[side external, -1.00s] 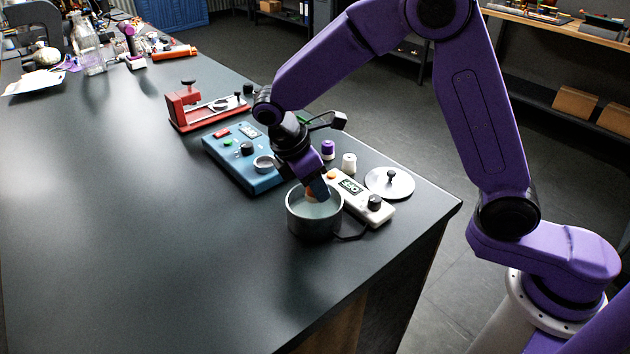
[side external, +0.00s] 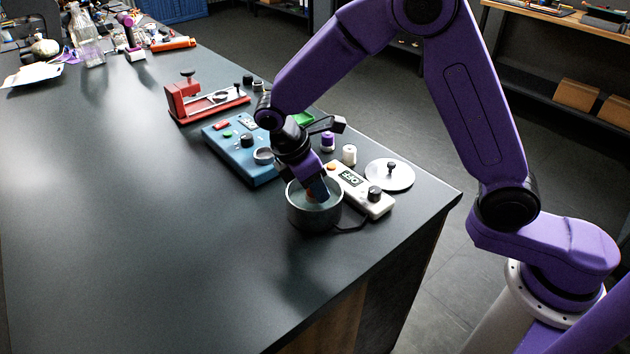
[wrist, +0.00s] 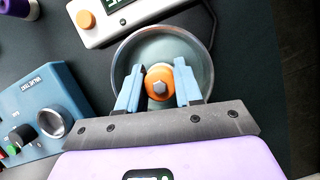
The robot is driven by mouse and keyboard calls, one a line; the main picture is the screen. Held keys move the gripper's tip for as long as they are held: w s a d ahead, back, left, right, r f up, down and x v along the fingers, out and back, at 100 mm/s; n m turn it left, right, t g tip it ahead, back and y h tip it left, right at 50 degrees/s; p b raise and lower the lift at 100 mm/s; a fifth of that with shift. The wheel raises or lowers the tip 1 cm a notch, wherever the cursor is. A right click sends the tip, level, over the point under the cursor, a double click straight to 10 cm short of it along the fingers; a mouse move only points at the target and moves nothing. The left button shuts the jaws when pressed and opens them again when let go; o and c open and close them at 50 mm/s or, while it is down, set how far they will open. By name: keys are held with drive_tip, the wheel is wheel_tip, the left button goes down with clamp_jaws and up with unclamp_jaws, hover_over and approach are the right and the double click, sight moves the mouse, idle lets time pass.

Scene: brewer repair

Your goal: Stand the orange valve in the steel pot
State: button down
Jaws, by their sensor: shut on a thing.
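The steel pot (side external: 300,216) stands near the table's front right edge, and its round rim shows in the wrist view (wrist: 206,60). My gripper (side external: 318,194) points down into the pot from above. In the wrist view my gripper (wrist: 158,84) has its two blue fingers closed on the orange valve (wrist: 154,76), one on each side. The valve has a grey hex top facing the camera and sits over the pot's interior. Its lower end is hidden, so I cannot tell whether it touches the pot's floor.
A white controller (side external: 372,198) with a display and black knob lies right behind the pot. A blue control box (side external: 232,150) is at the left. A lid (side external: 389,177), a white bottle (side external: 349,155) and a red stand (side external: 188,103) are farther back. The table's left front is clear.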

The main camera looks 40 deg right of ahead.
drive_tip(key=shift+f, duration=1.5)
idle(1.0)
drive_tip(key=shift+c, duration=1.5)
unclamp_jaws()
drive_tip(key=shift+o, duration=0.2)
drive_tip(key=shift+r, duration=6.15)
drive_tip(key=shift+s+d+r, duration=0.1)
drive_tip(key=shift+s+d, duration=0.05)
drive_tip(key=shift+s, duration=0.5)
drive_tip(key=s+d+m+y, duration=0.1)
drive_tip(key=s+d, duration=0.2)
drive_tip(key=s, duration=0.5)
drive_tip(key=s+d+f+m+y, duration=0.1)
drive_tip(key=s+d, duration=0.3)
drive_tip(key=s, duration=0.4)
drive_tip(key=s+d+f+t+y, duration=0.1)
drive_tip(key=s+d+y, duration=0.1)
drive_tip(key=s, duration=0.7)
drive_tip(key=shift+d+m+y, duration=0.3)
drive_tip(key=shift+d+m, duration=0.1)
drive_tip(key=shift+d, duration=0.5)
